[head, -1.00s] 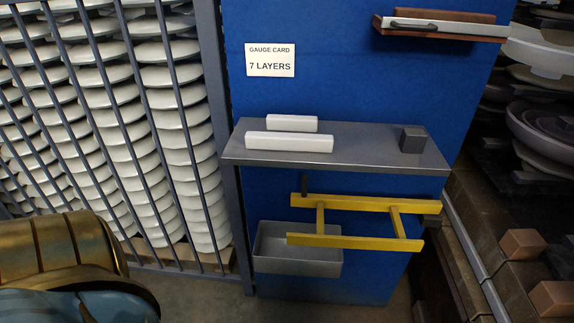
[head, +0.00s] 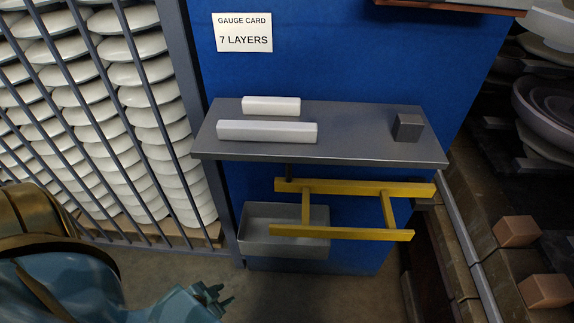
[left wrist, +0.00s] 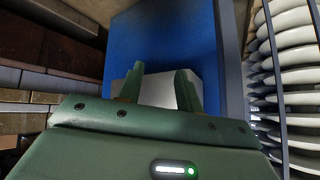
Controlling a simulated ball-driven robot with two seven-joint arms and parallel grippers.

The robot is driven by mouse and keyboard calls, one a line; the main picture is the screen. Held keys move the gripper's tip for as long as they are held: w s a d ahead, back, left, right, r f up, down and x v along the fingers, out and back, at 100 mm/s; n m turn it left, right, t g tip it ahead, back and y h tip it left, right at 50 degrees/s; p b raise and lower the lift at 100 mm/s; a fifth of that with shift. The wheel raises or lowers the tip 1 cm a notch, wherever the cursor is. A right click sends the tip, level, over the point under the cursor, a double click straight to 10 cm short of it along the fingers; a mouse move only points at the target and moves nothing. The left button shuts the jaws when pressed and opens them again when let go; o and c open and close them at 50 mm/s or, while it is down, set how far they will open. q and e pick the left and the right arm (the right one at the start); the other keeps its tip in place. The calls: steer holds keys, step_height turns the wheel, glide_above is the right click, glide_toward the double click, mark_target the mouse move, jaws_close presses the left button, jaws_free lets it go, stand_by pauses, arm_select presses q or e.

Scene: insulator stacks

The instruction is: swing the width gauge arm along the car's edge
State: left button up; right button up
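A yellow frame (head: 342,234) with two long bars and short cross-pieces hangs below the grey shelf, in front of the blue panel; it looks like the width gauge arm. The edge of what may be the car (head: 470,240), a long pale rail beside brown blocks, runs down the right side. My left gripper (head: 218,300) is low at the bottom of the head view, left of the yellow frame and apart from it. In the left wrist view its fingers (left wrist: 160,88) stand apart with nothing held, and a pale grey surface shows beyond them. My right gripper is not in view.
The grey shelf (head: 350,147) carries two white bars (head: 267,131) and a dark block (head: 407,127). A grey bin (head: 255,245) sits below, partly behind the yellow frame. A barred rack (head: 150,110) of white discs stands left. Floor is clear in front.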

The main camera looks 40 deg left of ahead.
arm_select(q)
steer(key=w+r+t, duration=0.4)
steer(key=w+r, duration=0.5)
steer(key=r, duration=0.3)
steer(key=n+t, duration=0.2)
steer(key=t, duration=0.3)
glide_toward(287, 171)
steer(key=w+b, duration=0.1)
steer(key=w, duration=0.4)
steer(key=w+b, duration=0.1)
steer(key=w, duration=0.5)
steer(key=shift+f, duration=0.2)
jaws_close()
